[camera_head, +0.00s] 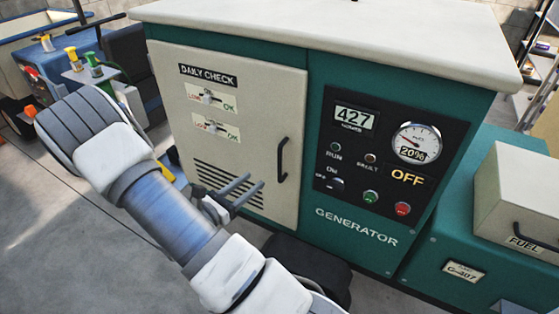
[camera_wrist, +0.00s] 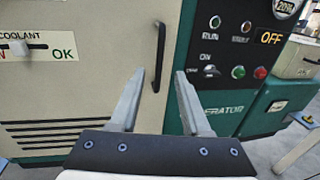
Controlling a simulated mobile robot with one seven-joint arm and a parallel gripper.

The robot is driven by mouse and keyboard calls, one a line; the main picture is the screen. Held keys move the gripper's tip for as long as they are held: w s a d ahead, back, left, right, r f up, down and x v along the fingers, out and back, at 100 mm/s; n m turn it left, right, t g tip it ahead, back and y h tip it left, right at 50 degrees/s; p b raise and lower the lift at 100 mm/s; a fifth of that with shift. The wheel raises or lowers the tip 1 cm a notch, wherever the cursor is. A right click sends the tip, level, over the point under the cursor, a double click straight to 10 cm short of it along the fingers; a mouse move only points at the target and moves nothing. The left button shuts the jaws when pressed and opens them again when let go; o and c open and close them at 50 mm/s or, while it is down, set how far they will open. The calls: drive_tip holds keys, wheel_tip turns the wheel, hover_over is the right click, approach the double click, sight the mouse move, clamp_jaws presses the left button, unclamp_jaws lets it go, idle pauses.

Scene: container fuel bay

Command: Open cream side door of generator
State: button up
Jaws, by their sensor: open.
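The cream side door (camera_head: 255,95) is on the left of the green generator (camera_head: 310,190) and looks shut. My gripper (camera_head: 248,186) is open and empty, in front of the lower door, left of and below the handle in the head view. In the wrist view, my gripper (camera_wrist: 160,75) has its fingertips either side of the handle's lower end in the picture; I see no contact.
A black control panel (camera_head: 385,152) with a gauge and buttons is right of the door. A cream fuel box (camera_head: 520,195) stands at the far right. A blue cart (camera_head: 70,65) is at the back left. Bare floor (camera_head: 60,230) lies at the left.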

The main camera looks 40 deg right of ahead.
hover_over(280, 179)
drive_tip(key=shift+w+d, duration=0.25)
drive_tip(key=shift+w, duration=0.05)
clamp_jaws()
idle(1.4)
